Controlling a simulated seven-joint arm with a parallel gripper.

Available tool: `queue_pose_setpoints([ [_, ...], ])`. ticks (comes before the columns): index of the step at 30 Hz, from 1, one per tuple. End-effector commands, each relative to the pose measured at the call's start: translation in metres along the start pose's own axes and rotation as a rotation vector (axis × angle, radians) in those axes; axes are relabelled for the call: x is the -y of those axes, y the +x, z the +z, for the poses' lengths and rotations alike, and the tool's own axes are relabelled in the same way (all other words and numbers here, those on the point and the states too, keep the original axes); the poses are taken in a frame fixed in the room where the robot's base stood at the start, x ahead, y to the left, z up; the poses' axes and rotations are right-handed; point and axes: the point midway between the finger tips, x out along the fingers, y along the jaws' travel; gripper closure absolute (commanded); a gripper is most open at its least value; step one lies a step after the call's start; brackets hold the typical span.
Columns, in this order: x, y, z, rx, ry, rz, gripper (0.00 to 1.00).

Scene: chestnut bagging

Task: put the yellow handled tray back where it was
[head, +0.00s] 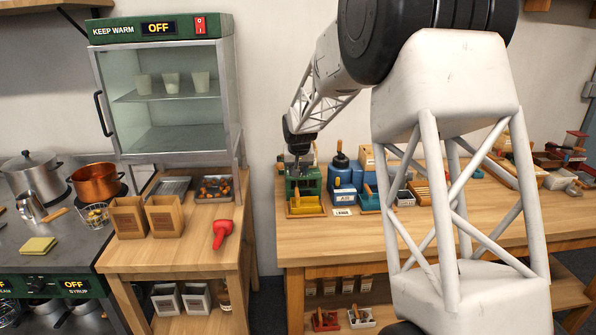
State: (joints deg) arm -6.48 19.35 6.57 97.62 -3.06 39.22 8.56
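The yellow handled tray (306,205) is on the wooden table at the right, at its left end, low at the front of a green box (304,181). A small brown handle stands up from it. My gripper (297,165) points down just above the green box and the tray's handle. Its fingers are small and partly lost against the green box, so I cannot tell whether they are open or touch the handle.
A blue box (342,187) with a label and a blue handled tray (370,197) stand close on the right. My arm hides part of the table. The front of the table (330,238) is clear. A keep-warm cabinet (165,90) stands at the left.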

Motion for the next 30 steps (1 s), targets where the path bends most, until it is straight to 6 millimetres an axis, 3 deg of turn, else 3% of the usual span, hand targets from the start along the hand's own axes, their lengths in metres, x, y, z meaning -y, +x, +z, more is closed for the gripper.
queue_pose_setpoints([
  [11, 0.000, -0.001, 0.000, 0.000, 0.000, 0.000, 0.60],
  [17, -0.004, -0.012, 0.009, 0.001, 0.001, 0.001, 0.60],
  [23, -0.013, -0.044, 0.032, 0.003, 0.003, 0.002, 0.60],
  [30, -0.029, -0.093, 0.079, 0.011, 0.006, 0.004, 0.60],
])
